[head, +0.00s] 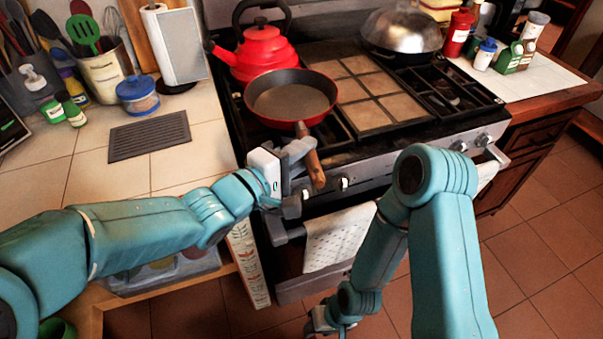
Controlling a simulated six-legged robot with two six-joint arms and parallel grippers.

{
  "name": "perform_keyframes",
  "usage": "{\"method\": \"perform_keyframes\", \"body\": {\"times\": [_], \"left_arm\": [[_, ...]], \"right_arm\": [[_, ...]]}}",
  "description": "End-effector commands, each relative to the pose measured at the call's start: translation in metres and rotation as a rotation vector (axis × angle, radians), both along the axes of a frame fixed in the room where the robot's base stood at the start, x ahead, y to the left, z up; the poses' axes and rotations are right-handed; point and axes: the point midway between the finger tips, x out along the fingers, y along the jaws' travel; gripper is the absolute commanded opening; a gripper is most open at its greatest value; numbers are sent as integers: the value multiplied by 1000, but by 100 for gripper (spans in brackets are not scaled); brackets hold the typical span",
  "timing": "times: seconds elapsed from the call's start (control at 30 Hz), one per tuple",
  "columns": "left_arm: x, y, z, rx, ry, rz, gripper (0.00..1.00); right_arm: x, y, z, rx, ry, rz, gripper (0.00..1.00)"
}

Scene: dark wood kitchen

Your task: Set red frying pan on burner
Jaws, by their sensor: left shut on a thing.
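The red frying pan (291,98) has a dark inside and a brown wooden handle that points to the front of the stove. It is at the left front of the black stove top (440,95), over the left front burner area. I cannot tell whether its base touches the grate; the burner under it is hidden. My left gripper (302,158) is shut on the pan's handle, above the stove's front edge. My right gripper (325,322) hangs low in front of the oven, partly cut off by the bottom edge, and its jaws are not clear.
A red kettle (262,50) stands just behind the pan. A tiled plate (366,92) covers the middle of the stove, and a domed metal lid (401,32) sits at the back right. A towel (338,238) hangs on the oven rail. The left counter holds jars and a grey mat (150,136).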

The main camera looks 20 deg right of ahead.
Motion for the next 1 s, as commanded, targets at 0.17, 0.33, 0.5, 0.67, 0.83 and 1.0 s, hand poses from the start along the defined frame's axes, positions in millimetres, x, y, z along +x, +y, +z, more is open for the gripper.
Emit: {"method": "perform_keyframes", "body": {"times": [0.17, 0.33, 0.5, 0.67, 0.83, 1.0], "left_arm": [[1, 1, -11, -3, -6, 0, 0], [1, 2, -38, -3, -5, 0, 0], [1, 2, -43, -5, -7, 1, 0], [1, 2, -44, -4, -7, 1, 0], [0, 2, -47, -1, -1, 1, 47], [0, 2, -47, -1, -1, 1, 47]], "right_arm": [[0, 0, -3, 0, 0, 0, 43], [0, 0, -9, 0, 0, 0, 43], [0, 0, -9, 0, 0, 0, 43], [0, 0, -9, 0, 0, 0, 43], [0, 0, -10, 0, 0, 0, 43], [0, 0, -10, 0, 0, 0, 43]]}}
